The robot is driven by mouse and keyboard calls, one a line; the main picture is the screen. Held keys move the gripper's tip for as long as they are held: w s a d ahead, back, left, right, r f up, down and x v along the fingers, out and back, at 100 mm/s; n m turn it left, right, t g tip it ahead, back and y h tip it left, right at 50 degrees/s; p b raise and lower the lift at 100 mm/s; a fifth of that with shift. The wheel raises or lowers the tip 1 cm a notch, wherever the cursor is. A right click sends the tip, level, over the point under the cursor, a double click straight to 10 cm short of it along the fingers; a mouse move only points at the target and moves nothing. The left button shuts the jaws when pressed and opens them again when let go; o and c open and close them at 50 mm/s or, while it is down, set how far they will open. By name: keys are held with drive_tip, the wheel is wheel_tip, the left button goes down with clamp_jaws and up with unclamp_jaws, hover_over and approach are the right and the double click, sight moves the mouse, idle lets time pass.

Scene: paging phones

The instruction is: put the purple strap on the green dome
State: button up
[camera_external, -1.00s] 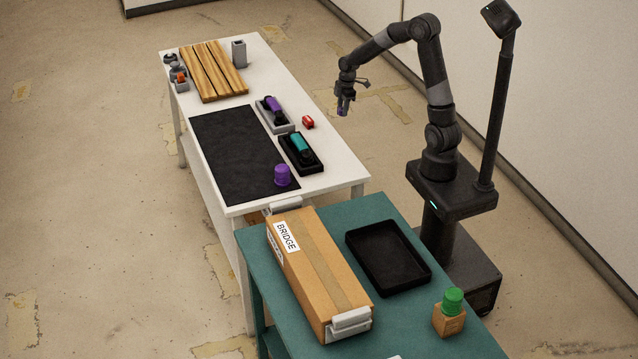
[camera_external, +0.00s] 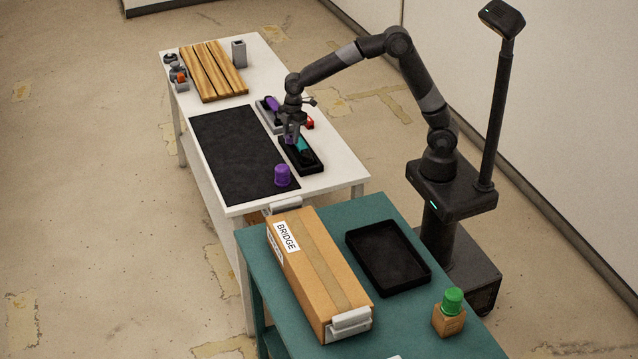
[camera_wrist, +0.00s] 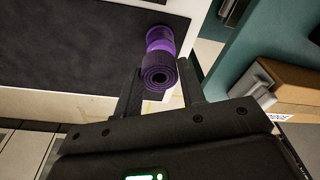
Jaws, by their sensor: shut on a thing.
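My gripper (camera_external: 291,138) is over the white table, above the black tray with the teal handset. In the wrist view my gripper (camera_wrist: 160,92) is shut on a rolled purple strap (camera_wrist: 158,74), its spiral end facing the camera. The strap is hard to make out in the external view. The green dome (camera_external: 452,301) sits on a small wooden block at the front right of the teal table, far from my gripper. A purple dome (camera_external: 282,175) stands on the black mat's near corner; it also shows just beyond the strap in the wrist view (camera_wrist: 159,37).
The black tray (camera_external: 314,168) and a grey tray with a purple handset (camera_external: 271,103) lie beside the black mat (camera_external: 232,150). A red object (camera_external: 309,124) is close by. A long "BRIDGE" box (camera_external: 318,270) and an empty black tray (camera_external: 388,258) occupy the teal table (camera_external: 395,330).

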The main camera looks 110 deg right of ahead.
drive_tip(key=w+a+r+n, duration=0.15)
drive_tip(key=w+a, duration=0.35)
drive_tip(key=a, duration=0.6)
drive_tip(key=w+a+r+n, duration=0.15)
drive_tip(key=w+a, duration=0.25)
drive_tip(key=a, duration=0.6)
drive_tip(key=a+r+n, duration=0.3)
drive_tip(key=a, duration=2)
drive_tip(key=s+a+r+n+g, duration=0.1)
drive_tip(key=s+a, duration=0.2)
drive_tip(key=a, duration=0.6)
drive_tip(key=s+a+r+n, duration=0.15)
drive_tip(key=s+a, duration=0.25)
drive_tip(key=a, duration=0.6)
drive_tip(key=n, duration=0.1)
hover_over(455, 293)
drive_tip(key=shift+y, duration=0.3)
drive_tip(key=f, duration=0.2)
drive_tip(key=d+f, duration=0.1)
drive_tip(key=f, duration=0.1)
drive_tip(key=shift+w+f, duration=0.1)
drive_tip(key=shift+a+f, duration=0.1)
drive_tip(key=shift+a, duration=0.15)
drive_tip(key=shift+f, duration=2)
